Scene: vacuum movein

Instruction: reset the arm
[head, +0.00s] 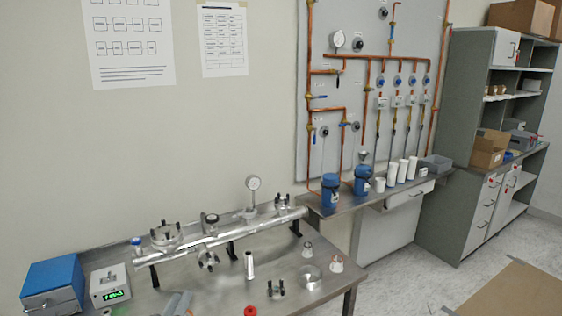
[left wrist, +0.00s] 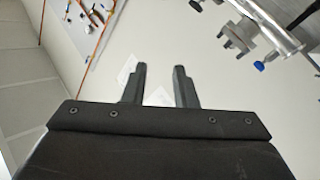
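My left gripper (left wrist: 160,70) shows in the left wrist view with two dark fingers apart and nothing between them. Behind the fingers are the pale wall and white paper sheets. In the head view, grey shapes at the bottom edge may be its fingertips, but I cannot tell for sure. My right gripper is in neither view. A long silver vacuum tube (head: 225,236) lies on black supports on the metal bench (head: 220,290). Part of the tube and its fittings (left wrist: 285,42) shows at the upper right of the left wrist view, apart from the fingers.
A blue box (head: 53,285) and a meter with a green display (head: 110,287) stand at the bench's left. Loose fittings and a metal ring (head: 308,278) lie in front of the tube. A pipe panel (head: 372,80) and grey shelves (head: 485,130) stand behind.

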